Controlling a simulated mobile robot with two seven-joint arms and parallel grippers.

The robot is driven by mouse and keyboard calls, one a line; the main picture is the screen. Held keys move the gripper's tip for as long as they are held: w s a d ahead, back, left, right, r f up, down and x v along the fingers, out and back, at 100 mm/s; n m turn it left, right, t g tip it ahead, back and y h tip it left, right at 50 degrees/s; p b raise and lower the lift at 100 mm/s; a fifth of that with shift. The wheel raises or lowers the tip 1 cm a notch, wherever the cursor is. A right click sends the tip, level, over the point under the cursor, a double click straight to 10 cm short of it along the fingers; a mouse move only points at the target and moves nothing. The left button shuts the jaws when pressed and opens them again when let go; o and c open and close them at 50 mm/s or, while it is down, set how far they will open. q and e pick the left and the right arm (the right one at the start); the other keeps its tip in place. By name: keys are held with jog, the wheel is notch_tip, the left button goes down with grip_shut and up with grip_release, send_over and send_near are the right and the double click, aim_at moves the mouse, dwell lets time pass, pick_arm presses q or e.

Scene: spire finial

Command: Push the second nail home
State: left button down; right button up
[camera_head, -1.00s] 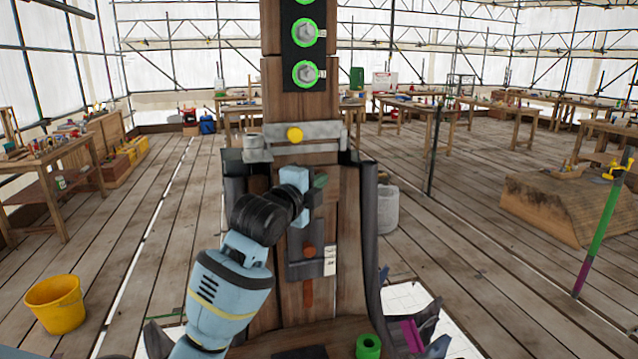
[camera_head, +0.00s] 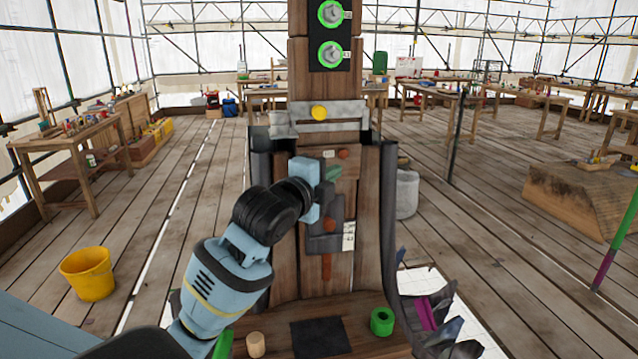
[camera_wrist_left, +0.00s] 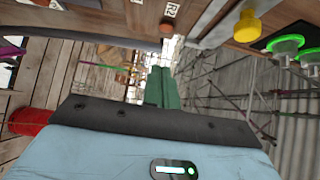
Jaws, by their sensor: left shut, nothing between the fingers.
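Two rust-brown nail heads show on the wooden spire post (camera_head: 290,220). The upper nail (camera_head: 343,153) is beside a small white label, just above and right of my left gripper. The lower nail (camera_head: 330,225) is on a dark plate next to a white label. My left gripper (camera_head: 332,174) is shut and empty in front of the post, apart from the upper nail in the picture. In the left wrist view its green fingers (camera_wrist_left: 162,88) are together, and the upper nail (camera_wrist_left: 166,24) shows near the top edge by an R2 label. How deep either nail sits is unclear.
A metal band with a yellow knob (camera_head: 319,113) crosses the post above the nails. Green-ringed bolts (camera_head: 330,53) are higher up. A green ring (camera_head: 382,321) and a wooden peg (camera_head: 256,344) stand at the base. A yellow bucket (camera_head: 87,273) stands on the floor at left.

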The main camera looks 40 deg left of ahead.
pick_arm(q)
jog(key=s, duration=0.4)
jog(key=shift+s+d+r, duration=0.1)
jog(key=shift+s+d, duration=0.2)
jog(key=shift+s, duration=0.1)
jog(key=s+d+f+n+g+h, duration=0.1)
jog(key=s+d+f+n+g, duration=0.15)
jog(key=f, duration=0.85)
jog(key=s+d+f+n+g, duration=0.1)
jog(key=d+f+n, duration=0.15)
jog(key=f, duration=0.75)
jog(key=s+d+f+n+g+h, duration=0.1)
jog(key=s+d+f+n, duration=0.15)
jog(key=f, duration=0.85)
jog(key=s+d+f+n+g, duration=0.2)
jog(key=s+d+f+n, duration=0.1)
jog(key=s+f, duration=0.7)
jog(key=s+d+f+n+g+h, duration=0.1)
jog(key=s+d+f+n, duration=0.3)
jog(key=s+f, duration=0.6)
jog(key=shift+s+d+g, duration=0.55)
jog(key=shift+s+d, duration=0.25)
jog(key=shift+d, duration=0.1)
jog(key=shift+f+n, duration=0.1)
jog(key=shift+n, duration=0.15)
